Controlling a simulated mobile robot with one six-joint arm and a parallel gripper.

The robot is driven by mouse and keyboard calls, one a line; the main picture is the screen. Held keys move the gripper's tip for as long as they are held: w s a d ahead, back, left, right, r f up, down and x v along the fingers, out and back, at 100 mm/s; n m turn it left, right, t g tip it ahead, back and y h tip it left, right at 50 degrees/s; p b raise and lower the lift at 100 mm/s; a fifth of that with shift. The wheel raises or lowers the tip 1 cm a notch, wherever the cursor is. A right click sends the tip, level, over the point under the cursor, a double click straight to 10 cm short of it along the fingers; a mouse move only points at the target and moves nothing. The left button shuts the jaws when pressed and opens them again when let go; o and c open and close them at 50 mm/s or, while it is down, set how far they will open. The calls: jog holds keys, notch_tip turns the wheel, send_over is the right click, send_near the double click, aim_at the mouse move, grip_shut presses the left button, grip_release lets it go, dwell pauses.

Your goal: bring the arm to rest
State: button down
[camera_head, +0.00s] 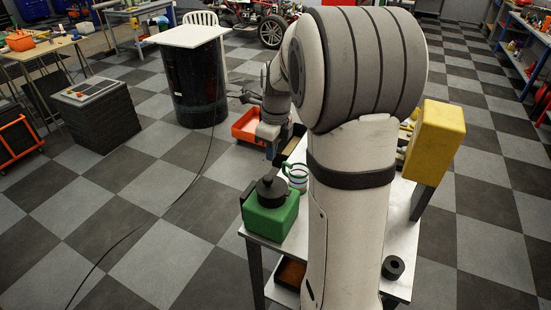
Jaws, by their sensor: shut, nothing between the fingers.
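My arm stands large in the middle of the view, its white and grey links rising from the lower edge and bending over at the top. My gripper (246,97) shows small and dark beyond the arm, left of the bend. It is shut and holds nothing. It appears in front of the floor between the black drum and the bench. Part of the wrist is hidden behind my big upper link.
A yellow box (435,142) stands right. Beyond are an orange bin (246,126) and black drum (196,85). Checkered floor lies open left.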

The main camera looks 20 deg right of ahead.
notch_tip(320, 180, up, 8)
jog(key=f+b, duration=0.1)
jog(key=s+a+f+n, duration=0.2)
jog(key=s+a+n, duration=0.1)
jog(key=s+n, duration=0.4)
jog(key=s+a+f+n+t+b, duration=0.1)
jog(key=s+a+n, duration=0.2)
jog(key=s+n, duration=0.4)
jog(key=s+a+f+n+t, duration=0.1)
jog(key=s+a+n, duration=0.3)
jog(key=s+n, duration=0.4)
jog(key=f+n, duration=0.1)
jog(key=n, duration=0.5)
jog(key=shift+f+h, duration=0.35)
jog(key=shift+h, duration=0.05)
jog(key=shift+s, duration=0.1)
